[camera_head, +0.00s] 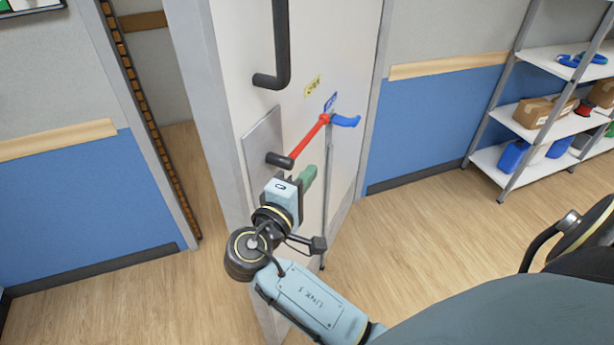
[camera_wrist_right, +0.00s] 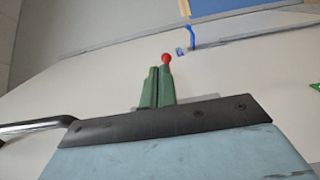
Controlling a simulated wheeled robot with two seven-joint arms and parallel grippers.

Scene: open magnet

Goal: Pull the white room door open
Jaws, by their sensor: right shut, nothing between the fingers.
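The white room door (camera_head: 236,50) stands ajar, with a gap between its thick free edge and the frame on the left in the head view. A black bar handle (camera_head: 282,45) is on its upper face. Lower is a red lever (camera_head: 309,139) with a black end and a blue piece (camera_head: 345,121) beyond it. My right gripper (camera_head: 309,175) is beside the door face, just below the red lever. Its green fingers are together and empty. In the right wrist view the fingers (camera_wrist_right: 158,86) point toward the red tip (camera_wrist_right: 166,58), with no clear contact. My left gripper is out of view.
The door frame (camera_head: 150,120) and a blue-grey wall (camera_head: 75,200) are at the left. A metal shelf (camera_head: 545,120) with boxes and blue containers stands at the right. The wooden floor (camera_head: 420,220) between door and shelf is clear.

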